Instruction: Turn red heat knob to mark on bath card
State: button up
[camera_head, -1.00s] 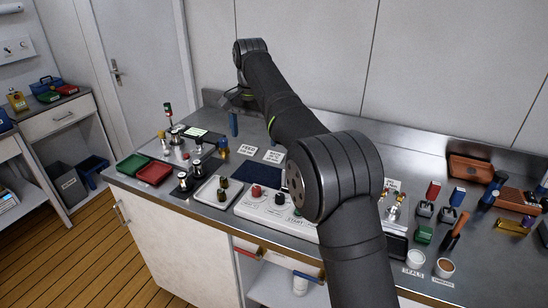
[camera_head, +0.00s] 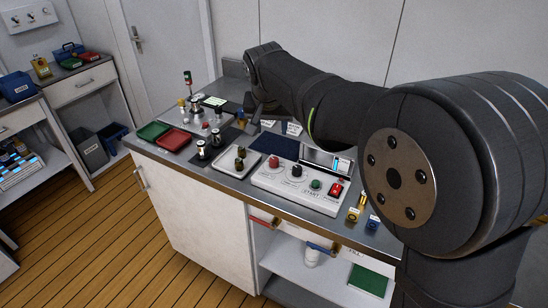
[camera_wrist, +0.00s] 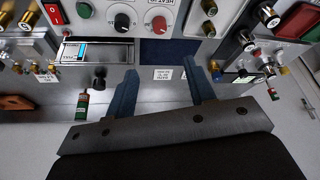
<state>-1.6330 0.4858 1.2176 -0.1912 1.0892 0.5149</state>
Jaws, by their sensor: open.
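The red heat knob (camera_head: 274,162) sits at the left end of the white control panel (camera_head: 258,181), beside a black knob (camera_head: 297,170). The red knob also shows at the top of the wrist view (camera_wrist: 157,24), with a dial scale around it. Two small white cards, one (camera_head: 267,123) left of the other (camera_head: 293,128), stand behind the panel; their print is too small to read surely. They show in the wrist view too (camera_wrist: 161,73). My gripper (camera_wrist: 159,66) is open and empty, its blue fingers apart from the knob and beyond the panel.
A green button (camera_head: 316,184) and a red switch (camera_head: 337,188) are on the panel's right part. A tray with small parts (camera_head: 225,168) stands left of it. Red (camera_head: 173,140) and green (camera_head: 153,131) trays lie farther left. A dark blue mat (camera_head: 277,147) lies behind the panel.

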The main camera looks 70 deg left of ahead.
aim_at(274, 160)
jog(key=x, duration=1.7)
jog(key=shift+f, duration=0.2)
jog(key=c, duration=1)
